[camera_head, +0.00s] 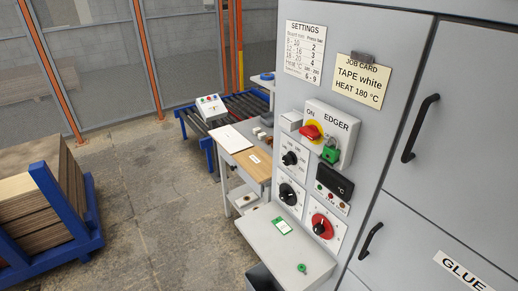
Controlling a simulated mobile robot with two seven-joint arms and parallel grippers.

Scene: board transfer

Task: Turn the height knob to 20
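The grey machine cabinet on the right carries several dials. A white-plated dial with a black knob (290,158) sits at the upper left of the panel. A second black knob (287,194) on a white plate is below it. A third black knob (320,228) is on a red dial at the lower right. Their labels and scale numbers are too small to read, so I cannot tell which is the height knob or its setting. A dark display (334,182) sits above the red dial; its reading is unclear. Neither of my grippers is in view.
A grey shelf (262,238) juts out below. Stacked boards (30,205) stand left; floor between is clear.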

